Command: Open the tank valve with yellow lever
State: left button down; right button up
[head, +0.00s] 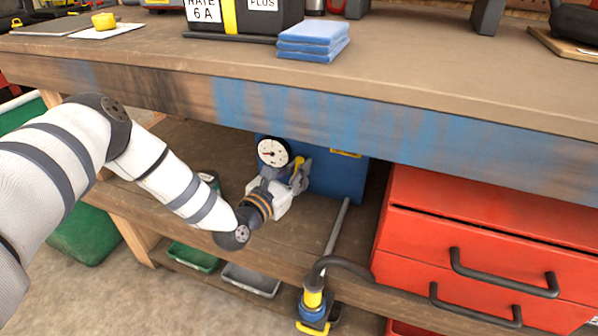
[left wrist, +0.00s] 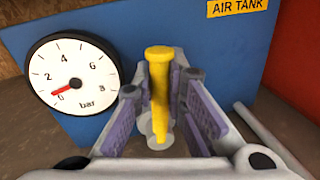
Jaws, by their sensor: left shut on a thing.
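The yellow lever (left wrist: 158,90) stands about upright in the left wrist view, between my left gripper's purple-padded fingers. It also shows in the head view (head: 298,164). My left gripper (head: 298,178) is shut on the lever; its fingers hide part of the valve below. The blue air tank (head: 338,178) stands on the shelf under the workbench, with a yellow "AIR TANK" label (left wrist: 238,7). A round white gauge (left wrist: 75,75), marked in bar, sits left of the lever, its red needle near 0. My right gripper is not in view.
A red drawer cabinet (head: 480,215) stands close on the right. A grey pipe (head: 338,228) runs forward from the tank's side toward a dark hose (head: 345,263) and a yellow-and-blue fitting (head: 313,308).

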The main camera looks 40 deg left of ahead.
pick_arm(q)
jog(key=shift+a+f, duration=0.1)
dwell(0.4)
jog(key=c, duration=1.9)
grip_release()
jog(key=s, duration=1.2)
jog(key=shift+d+r, duration=0.2)
jog(key=shift+d, duration=0.1)
jog(key=shift+c, duration=0.2)
